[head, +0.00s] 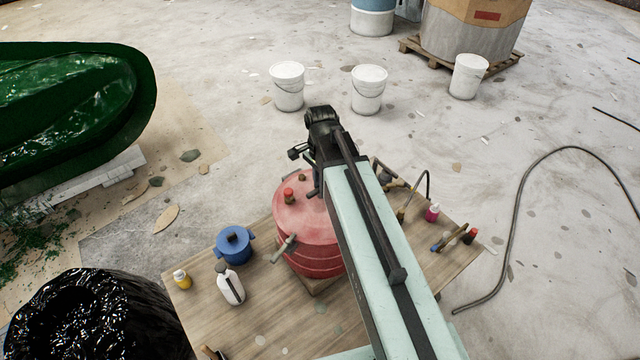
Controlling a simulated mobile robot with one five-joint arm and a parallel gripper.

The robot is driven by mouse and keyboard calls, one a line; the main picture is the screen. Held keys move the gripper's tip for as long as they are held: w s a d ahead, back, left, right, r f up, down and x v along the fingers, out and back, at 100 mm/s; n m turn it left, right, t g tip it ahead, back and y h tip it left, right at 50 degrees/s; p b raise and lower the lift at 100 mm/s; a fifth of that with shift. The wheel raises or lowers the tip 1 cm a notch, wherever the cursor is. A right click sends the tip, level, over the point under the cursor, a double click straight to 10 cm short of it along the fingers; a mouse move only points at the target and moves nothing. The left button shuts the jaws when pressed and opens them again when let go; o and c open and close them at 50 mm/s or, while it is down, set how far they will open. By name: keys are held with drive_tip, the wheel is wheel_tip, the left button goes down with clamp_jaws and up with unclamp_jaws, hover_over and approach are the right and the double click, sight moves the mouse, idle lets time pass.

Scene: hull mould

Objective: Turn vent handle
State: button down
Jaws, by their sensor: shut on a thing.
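A red drum (308,222) stands upright on the wooden table, with its right side hidden behind my arm. Its top carries a red cap (289,196) and a small dark fitting (302,178). A grey lever-like fitting (284,249) sticks out from its near left side. My gripper (316,188) points down at the top of the drum, right of the cap, and is shut on a part there. My arm and wrist hide most of the jaws and the held part, which I take to be the vent handle; its angle does not show.
The wooden table (200,290) also holds a blue pot (233,245), a white bottle (230,285), a yellow jar (181,279) and a pink bottle (432,213). White buckets (288,88) stand beyond. A hose (521,220) lies right; a green mould (140,75) is left.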

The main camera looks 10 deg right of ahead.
drive_tip(key=shift+s+m, duration=0.1)
drive_tip(key=shift+m, duration=0.2)
drive_tip(key=c, duration=1.4)
unclamp_jaws()
drive_tip(key=shift+r, duration=0.1)
wheel_tip(320, 180, up, 8)
drive_tip(key=p, duration=0.8)
drive_tip(key=shift+f, duration=0.2)
